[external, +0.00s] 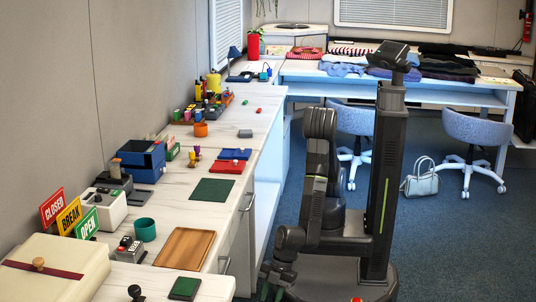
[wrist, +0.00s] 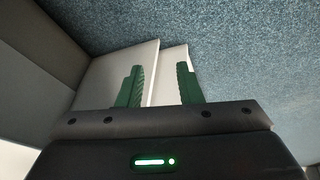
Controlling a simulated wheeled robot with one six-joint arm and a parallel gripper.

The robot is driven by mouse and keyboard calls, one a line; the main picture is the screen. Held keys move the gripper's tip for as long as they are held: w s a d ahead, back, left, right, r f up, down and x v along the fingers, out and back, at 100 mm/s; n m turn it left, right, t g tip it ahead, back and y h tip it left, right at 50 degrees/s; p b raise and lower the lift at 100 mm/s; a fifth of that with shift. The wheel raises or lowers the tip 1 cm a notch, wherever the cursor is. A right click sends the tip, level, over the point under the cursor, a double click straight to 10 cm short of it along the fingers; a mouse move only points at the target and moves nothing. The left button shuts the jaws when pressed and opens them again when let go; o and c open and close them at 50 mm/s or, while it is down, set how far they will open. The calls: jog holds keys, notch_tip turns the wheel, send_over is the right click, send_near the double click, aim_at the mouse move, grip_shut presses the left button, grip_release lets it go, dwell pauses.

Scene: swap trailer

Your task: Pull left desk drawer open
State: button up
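My gripper (external: 272,286) is low, to the right of the desk front near the bottom of the external view, partly cut off there. In the wrist view my gripper (wrist: 157,88) has its two green fingers apart with a clear gap. White panels (wrist: 123,75) of the furniture lie behind and between the fingers. No handle shows in the wrist view, and I cannot tell whether the fingers touch the panels.
The desk top holds a brown wooden tray (external: 184,249), a green mat (external: 212,190), a teal cup (external: 145,229) and signs (external: 69,216). Blue carpet (wrist: 245,45) lies beyond my fingers. Two blue chairs (external: 476,130) and a handbag (external: 421,183) are farther right.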

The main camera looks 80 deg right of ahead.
notch_tip(320, 180, up, 2)
jog(key=r+m+g+y, duration=0.1)
jog(key=m+g+y, duration=0.15)
jog(key=m, duration=0.35)
jog(key=m+t+y, duration=0.5)
jog(key=m+y, duration=0.4)
jog(key=m, duration=1)
send_near(227, 267)
jog(key=b+x, duration=0.2)
jog(key=x, duration=0.7)
jog(key=shift+a+f, duration=0.15)
jog(key=shift+a, duration=0.2)
grip_shut()
